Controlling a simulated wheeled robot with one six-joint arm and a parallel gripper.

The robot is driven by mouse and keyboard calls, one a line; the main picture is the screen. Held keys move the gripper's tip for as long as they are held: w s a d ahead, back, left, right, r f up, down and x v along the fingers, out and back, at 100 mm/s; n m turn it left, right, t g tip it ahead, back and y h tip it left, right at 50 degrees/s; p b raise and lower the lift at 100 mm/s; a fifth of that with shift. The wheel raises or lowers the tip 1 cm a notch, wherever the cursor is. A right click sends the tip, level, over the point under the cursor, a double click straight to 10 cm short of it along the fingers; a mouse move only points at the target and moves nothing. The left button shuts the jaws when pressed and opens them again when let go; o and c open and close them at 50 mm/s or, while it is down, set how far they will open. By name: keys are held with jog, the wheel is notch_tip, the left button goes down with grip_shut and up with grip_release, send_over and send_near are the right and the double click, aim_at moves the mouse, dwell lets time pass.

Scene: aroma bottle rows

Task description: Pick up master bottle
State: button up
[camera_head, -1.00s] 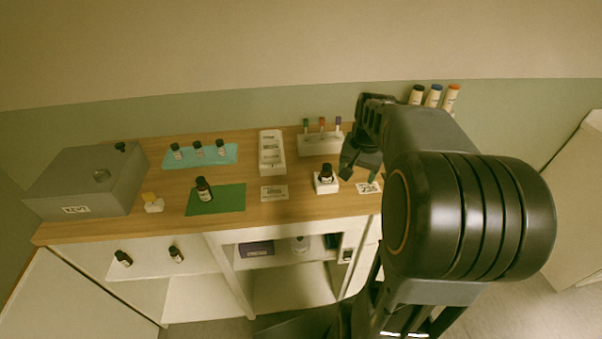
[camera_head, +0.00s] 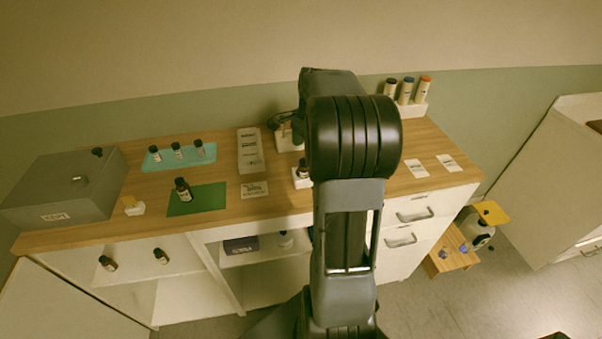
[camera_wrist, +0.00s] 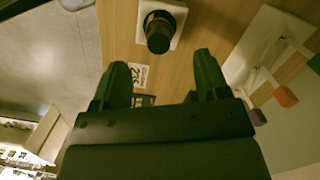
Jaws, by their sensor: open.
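A dark bottle with a black cap (camera_head: 303,167) stands upright in a white holder (camera_head: 299,183) near the counter's middle, partly hidden by my arm in the head view. From above, the wrist view shows a dark cap (camera_wrist: 158,36) in a white holder (camera_wrist: 176,12), apparently the same bottle. My gripper (camera_wrist: 160,65) is open and empty, its fingers below the bottle in that picture, not around it. Another dark bottle (camera_head: 182,191) stands on a green mat (camera_head: 208,199). No readable label shows which is the master bottle.
Several bottles stand on a teal mat (camera_head: 154,163) beside a grey box (camera_head: 60,190). A white tray (camera_head: 249,163) lies mid-counter. In the wrist view, a white rack (camera_wrist: 262,35) with coloured-topped sticks is close to the right finger. Two white cards (camera_head: 416,168) lie on the right.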

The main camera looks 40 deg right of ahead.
aim_at(304, 160)
jog(key=shift+w+a+f+p, duration=0.1)
jog(key=shift+a+f+p, duration=0.1)
jog(key=shift+f, duration=1)
jog(key=shift+s+a+f+p, duration=0.1)
jog(key=shift+a+f+p, duration=0.05)
jog(key=shift+f, duration=1.1)
jog(key=shift+w+a+f+p, duration=0.1)
jog(key=shift+a+f+p, duration=0.1)
jog(key=shift+f, duration=1)
jog(key=c, duration=1)
